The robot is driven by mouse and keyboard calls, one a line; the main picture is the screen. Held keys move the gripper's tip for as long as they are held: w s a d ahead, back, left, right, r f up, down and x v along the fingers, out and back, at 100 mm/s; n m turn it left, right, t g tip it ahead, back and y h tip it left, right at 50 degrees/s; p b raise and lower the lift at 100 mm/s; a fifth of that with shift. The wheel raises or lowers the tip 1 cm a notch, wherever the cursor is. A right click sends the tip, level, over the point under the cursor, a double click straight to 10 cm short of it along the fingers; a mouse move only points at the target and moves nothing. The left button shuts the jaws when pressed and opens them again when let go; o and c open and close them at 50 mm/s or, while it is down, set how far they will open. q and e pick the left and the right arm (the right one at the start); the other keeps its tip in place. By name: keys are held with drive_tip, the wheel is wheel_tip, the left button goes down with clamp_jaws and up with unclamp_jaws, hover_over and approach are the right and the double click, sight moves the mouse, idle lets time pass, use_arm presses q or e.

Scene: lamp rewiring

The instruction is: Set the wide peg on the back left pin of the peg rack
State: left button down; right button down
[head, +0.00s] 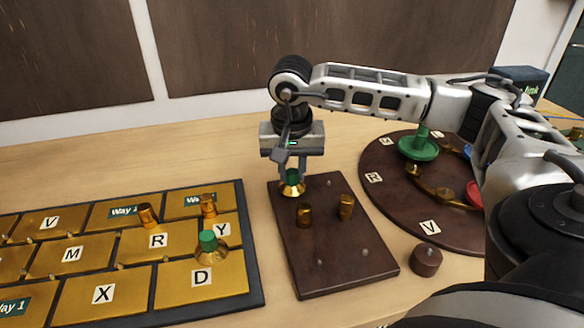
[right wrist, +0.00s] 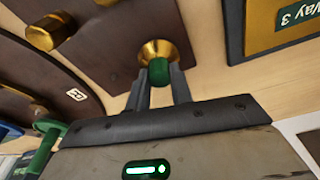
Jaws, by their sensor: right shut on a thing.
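My right gripper (head: 292,172) points down and is shut on the green top of the wide peg (head: 292,189), which has a flared gold base. The peg is upright over the back left corner of the dark brown peg rack (head: 335,275). The back left pin is hidden beneath the peg, and I cannot tell whether the peg touches the rack. The right wrist view shows the fingers (right wrist: 160,82) on the green part and the gold flare (right wrist: 158,48) beyond them. My left gripper is not in view.
A gold-tiled board (head: 255,285) at left carries a similar green-topped peg (head: 209,248) and smaller gold ones. A round brown board (head: 385,205) and a small brown knob (head: 426,262) are at right.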

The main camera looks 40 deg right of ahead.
drive_tip(key=shift+f+b, duration=0.35)
drive_tip(key=shift+f, duration=0.05)
drive_tip(key=c, duration=1.2)
unclamp_jaws()
drive_tip(key=shift+o, duration=0.2)
wheel_tip(320, 180, up, 16)
drive_tip(key=s+a+p, duration=0.1)
drive_tip(key=shift+s+a, duration=0.35)
drive_tip(key=shift+f, duration=0.15)
